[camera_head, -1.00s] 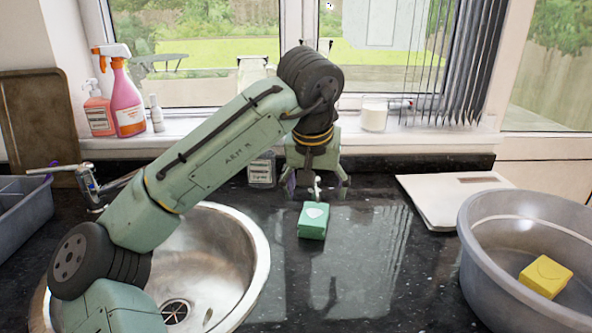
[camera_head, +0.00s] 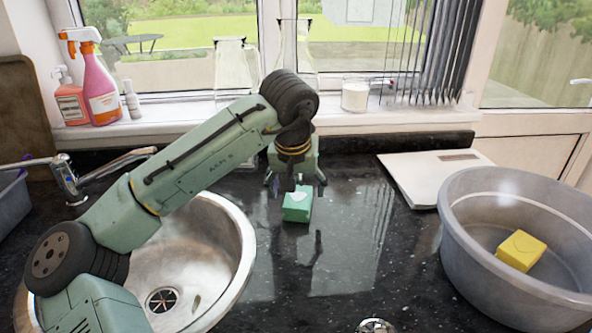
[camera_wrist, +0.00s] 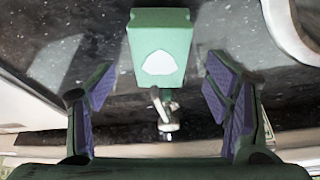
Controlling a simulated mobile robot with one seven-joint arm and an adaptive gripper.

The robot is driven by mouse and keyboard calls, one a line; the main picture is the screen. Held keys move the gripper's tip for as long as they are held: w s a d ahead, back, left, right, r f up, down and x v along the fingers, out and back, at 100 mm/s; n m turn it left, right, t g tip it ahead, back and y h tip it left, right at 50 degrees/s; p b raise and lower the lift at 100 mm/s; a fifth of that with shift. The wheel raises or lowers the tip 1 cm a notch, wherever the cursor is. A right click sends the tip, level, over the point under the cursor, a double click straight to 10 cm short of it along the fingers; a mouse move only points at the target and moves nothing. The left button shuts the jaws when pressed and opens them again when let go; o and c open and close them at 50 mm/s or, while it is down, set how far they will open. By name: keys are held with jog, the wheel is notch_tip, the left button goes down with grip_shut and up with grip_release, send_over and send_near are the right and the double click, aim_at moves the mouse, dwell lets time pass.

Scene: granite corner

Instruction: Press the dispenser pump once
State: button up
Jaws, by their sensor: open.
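In the wrist view, a small metallic pump head with a spout (camera_wrist: 160,98) shows between my gripper's fingers, apart from both. Its spout points toward a green block with a white patch (camera_wrist: 160,55). The body below the pump is mostly hidden. In the head view, my gripper (camera_head: 295,181) points down over the dark counter, just behind the green block (camera_head: 297,207), and hides the pump area. My gripper also shows in the wrist view (camera_wrist: 166,95), fingers spread and empty.
A steel sink (camera_head: 228,225) lies left, with a tap (camera_head: 68,180). A grey basin (camera_head: 470,265) holding a yellow block (camera_head: 521,251) stands right, near a white scale (camera_head: 420,180). A spray bottle (camera_head: 98,85) and a pink pump bottle (camera_head: 70,102) stand on the sill.

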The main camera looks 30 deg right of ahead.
aim_at(298, 196)
jog(key=shift+p+x, duration=0.35)
jog(key=shift+x, duration=1.85)
jog(key=shift+c, duration=0.6)
jog(key=c, duration=1.1)
